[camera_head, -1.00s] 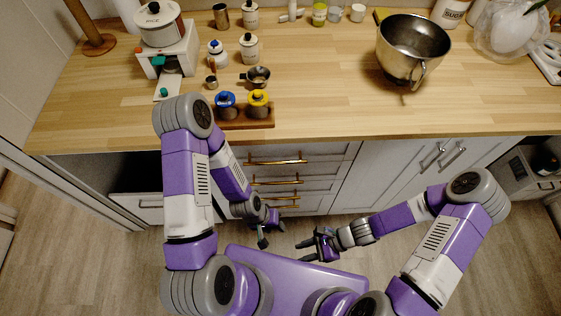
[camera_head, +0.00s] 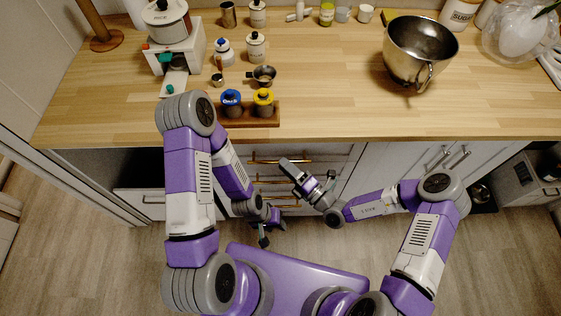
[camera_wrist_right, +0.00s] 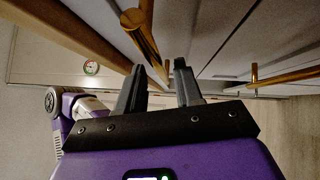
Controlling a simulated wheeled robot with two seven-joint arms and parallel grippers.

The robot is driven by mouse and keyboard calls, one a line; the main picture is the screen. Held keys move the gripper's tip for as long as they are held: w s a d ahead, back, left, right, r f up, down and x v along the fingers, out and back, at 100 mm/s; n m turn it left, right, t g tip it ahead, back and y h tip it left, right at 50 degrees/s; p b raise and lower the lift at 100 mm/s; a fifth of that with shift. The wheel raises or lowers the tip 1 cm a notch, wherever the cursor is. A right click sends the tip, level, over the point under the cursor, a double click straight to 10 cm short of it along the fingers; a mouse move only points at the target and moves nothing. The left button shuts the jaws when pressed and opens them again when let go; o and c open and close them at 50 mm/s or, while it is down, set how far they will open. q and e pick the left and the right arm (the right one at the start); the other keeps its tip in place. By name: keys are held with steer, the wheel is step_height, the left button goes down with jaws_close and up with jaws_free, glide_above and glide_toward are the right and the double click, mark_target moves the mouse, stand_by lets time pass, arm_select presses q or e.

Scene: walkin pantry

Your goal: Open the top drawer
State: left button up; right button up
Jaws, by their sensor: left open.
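The top drawer (camera_head: 335,150) is the upper front in the stack below the counter, and it looks shut. Its brass bar handle (camera_head: 262,161) is partly covered by my right gripper (camera_head: 286,164). In the right wrist view, my right gripper (camera_wrist_right: 157,68) has its two dark fingers apart with nothing held between them. A brass handle (camera_wrist_right: 146,38) runs just beyond the fingertips there; I cannot tell whether they touch it. My left gripper (camera_head: 269,230) is open and empty, low in front of the drawers.
Lower drawer handles (camera_head: 270,182) sit below the top one; another brass handle (camera_wrist_right: 270,80) shows in the wrist view. Cabinet doors (camera_head: 400,165) stand to the right.

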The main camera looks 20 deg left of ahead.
steer(key=shift+x, duration=1.4)
jaws_close()
